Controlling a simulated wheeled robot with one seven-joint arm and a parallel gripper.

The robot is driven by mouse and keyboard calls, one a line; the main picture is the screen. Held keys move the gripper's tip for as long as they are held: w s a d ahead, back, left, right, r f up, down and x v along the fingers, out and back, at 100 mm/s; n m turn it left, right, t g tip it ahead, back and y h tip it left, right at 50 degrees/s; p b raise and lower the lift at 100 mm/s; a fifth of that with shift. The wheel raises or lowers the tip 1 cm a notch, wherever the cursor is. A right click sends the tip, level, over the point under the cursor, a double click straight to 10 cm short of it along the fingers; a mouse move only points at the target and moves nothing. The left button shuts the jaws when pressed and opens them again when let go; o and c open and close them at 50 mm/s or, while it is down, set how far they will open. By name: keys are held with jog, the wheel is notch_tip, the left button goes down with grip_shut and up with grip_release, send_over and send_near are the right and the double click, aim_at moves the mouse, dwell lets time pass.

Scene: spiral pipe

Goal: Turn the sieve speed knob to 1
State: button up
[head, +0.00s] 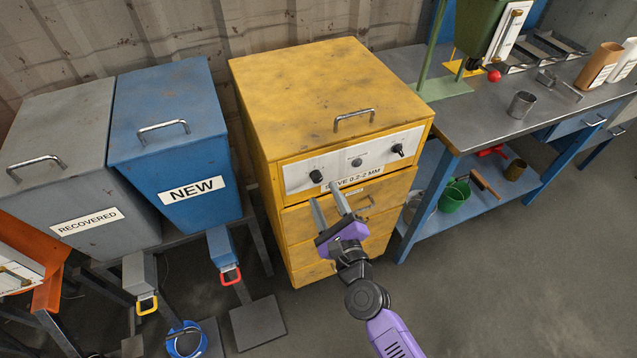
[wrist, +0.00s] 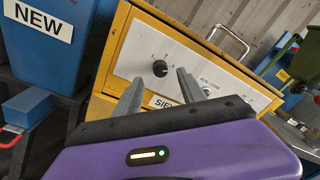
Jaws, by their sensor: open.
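The yellow sieve cabinet (head: 310,85) has a pale control panel (head: 375,160) on its upper front. A black knob (head: 316,176) sits at the panel's left, a dark round control (head: 357,161) in the middle and another black knob (head: 398,150) at the right. The knob lettering is too small to read surely. My gripper (head: 324,193) is open and empty, just below and in front of the left knob. In the wrist view, the left knob (wrist: 160,68) shows beyond and between the fingertips (wrist: 160,80), apart from them. My right finger partly hides the panel's middle.
A blue bin marked NEW (head: 170,125) and a grey bin marked RECOVERED (head: 65,150) stand left. A metal workbench (head: 490,125) with cups and a green bucket (head: 454,196) below stands right. The cabinet's drawers are closed. The floor at the lower right is clear.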

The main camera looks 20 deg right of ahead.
aim_at(318, 180)
jog(key=w, duration=0.4)
jog(key=shift+w+d, duration=0.15)
jog(key=shift+w, duration=0.25)
grip_shut()
